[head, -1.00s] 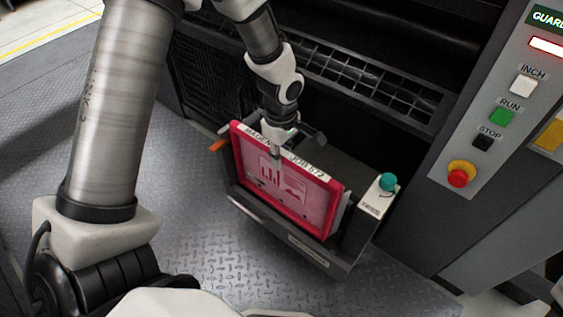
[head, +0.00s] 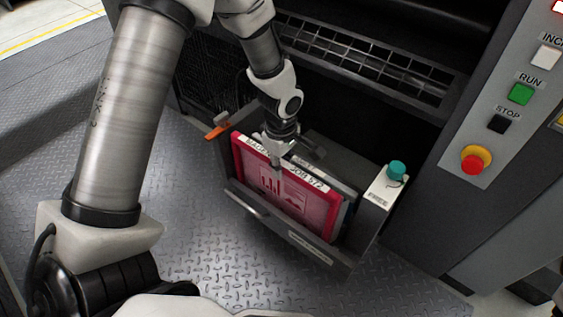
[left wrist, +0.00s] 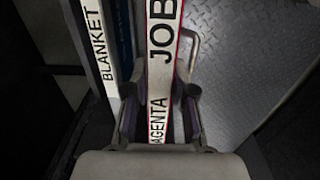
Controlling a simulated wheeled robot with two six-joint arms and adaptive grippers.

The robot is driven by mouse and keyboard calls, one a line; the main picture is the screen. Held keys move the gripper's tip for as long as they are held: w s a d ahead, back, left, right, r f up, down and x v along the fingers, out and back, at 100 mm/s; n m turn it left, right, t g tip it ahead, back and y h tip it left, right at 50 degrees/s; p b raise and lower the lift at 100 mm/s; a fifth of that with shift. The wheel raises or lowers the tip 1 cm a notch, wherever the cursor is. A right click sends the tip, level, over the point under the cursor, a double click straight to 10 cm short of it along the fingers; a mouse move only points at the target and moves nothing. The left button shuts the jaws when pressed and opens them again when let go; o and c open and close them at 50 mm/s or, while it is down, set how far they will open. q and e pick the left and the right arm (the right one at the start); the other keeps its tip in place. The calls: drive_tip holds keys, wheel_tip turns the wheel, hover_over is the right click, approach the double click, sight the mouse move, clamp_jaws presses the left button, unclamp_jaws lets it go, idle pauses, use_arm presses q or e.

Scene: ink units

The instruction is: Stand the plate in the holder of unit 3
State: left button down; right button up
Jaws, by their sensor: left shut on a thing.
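The plate (head: 312,212) is magenta, with a white top strip lettered MAGENTA and JOB 572. It stands upright in the dark holder (head: 318,250), its lower edge hidden behind the holder's front wall. My left gripper (head: 277,170) is shut on the plate's top edge. In the left wrist view the plate's lettered strip (left wrist: 160,75) runs between the two fingers (left wrist: 158,118). Whether the plate's bottom touches the holder's floor is hidden. My right gripper is not in view.
A strip lettered BLANKET (left wrist: 95,50) lies beside the plate. A teal button (head: 396,170) tops a white box at the holder's right. An orange lever (head: 217,131) sticks out at its left. The control panel (head: 505,110) stands at right. Tread-plate floor is clear in front.

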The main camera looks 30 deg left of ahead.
use_arm(q)
drive_tip(key=shift+f, duration=0.35)
idle(0.3)
drive_tip(key=c, duration=0.9)
unclamp_jaws()
wheel_tip(320, 180, up, 12)
drive_tip(key=shift+s, duration=0.1)
